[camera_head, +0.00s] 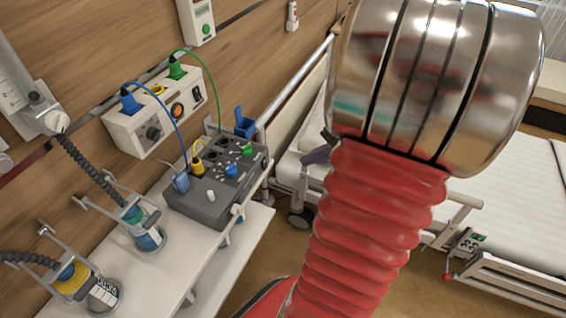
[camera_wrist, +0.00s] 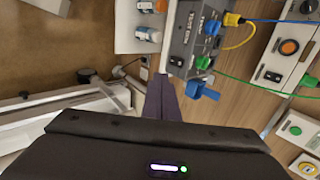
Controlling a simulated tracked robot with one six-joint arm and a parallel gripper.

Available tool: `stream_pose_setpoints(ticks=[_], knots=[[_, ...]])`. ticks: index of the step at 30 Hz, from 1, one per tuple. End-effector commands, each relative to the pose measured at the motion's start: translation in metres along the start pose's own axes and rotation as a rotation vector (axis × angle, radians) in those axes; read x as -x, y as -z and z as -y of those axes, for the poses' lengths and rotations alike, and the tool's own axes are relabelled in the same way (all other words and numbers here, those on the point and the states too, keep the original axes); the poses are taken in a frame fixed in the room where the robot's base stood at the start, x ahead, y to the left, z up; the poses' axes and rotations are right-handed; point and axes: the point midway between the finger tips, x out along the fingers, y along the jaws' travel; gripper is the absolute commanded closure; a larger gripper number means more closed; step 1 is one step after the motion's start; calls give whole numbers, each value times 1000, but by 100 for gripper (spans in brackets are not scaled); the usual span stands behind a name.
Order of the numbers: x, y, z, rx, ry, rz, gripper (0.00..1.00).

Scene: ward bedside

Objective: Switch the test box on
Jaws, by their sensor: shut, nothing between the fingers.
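The dark grey box (camera_head: 200,212), which I take for the test box, lies on a white shelf with yellow, blue and green plugs on its top face. A white knob (camera_head: 210,196) sits near its front left. In the wrist view the box (camera_wrist: 185,45) is at the top, partly cut off. I cannot make out which control is its power switch. My gripper (camera_wrist: 163,78) is shut and empty, its dark purple fingers pointing toward the box's end and apart from it.
A white wall unit (camera_head: 145,125) with blue and green cables hangs behind the box. A blue holder (camera_head: 244,123) stands by its right end. A bed (camera_head: 500,200) fills the right side.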

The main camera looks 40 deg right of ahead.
Motion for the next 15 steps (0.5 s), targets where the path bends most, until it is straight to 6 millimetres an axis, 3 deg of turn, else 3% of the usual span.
stream_pose_setpoints(ticks=[8, 15], knots=[[-23, 0, 0, -2, 0, 3, 100], [-59, -1, -1, -2, 0, 4, 100]])
